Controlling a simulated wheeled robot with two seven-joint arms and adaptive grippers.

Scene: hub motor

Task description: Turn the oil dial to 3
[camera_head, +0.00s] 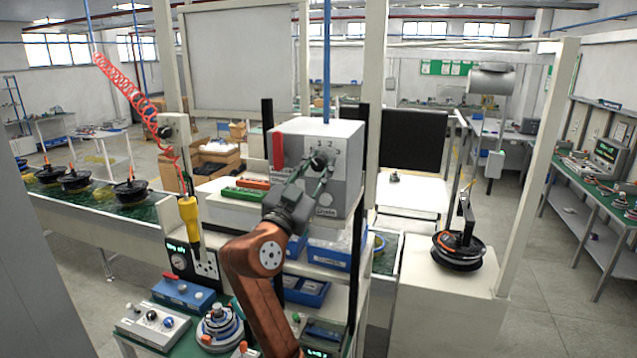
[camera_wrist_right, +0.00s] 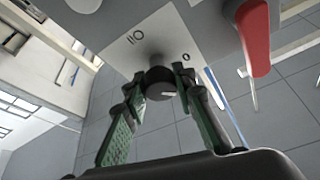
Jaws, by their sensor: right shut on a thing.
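The oil dial (camera_head: 317,163) is a small dark knob on the front of a light grey box (camera_head: 345,132). Small digits are printed above and beside it in the head view. In the right wrist view the dial (camera_wrist_right: 160,86) has a pale mark near its lower right, with "OIL" and "0" printed nearby. My right gripper (camera_head: 311,172) reaches up to the box. Its green-grey fingers (camera_wrist_right: 158,80) are shut on the dial, one on each side. Which digit the dial points at is too small to tell. My left gripper is not in view.
A red lever (camera_head: 278,150) sticks out on the box beside the dial; it also shows in the wrist view (camera_wrist_right: 256,38). A yellow tool (camera_head: 189,215) hangs on a red coiled hose to the left. Blue bins (camera_head: 328,256) stand below the box.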

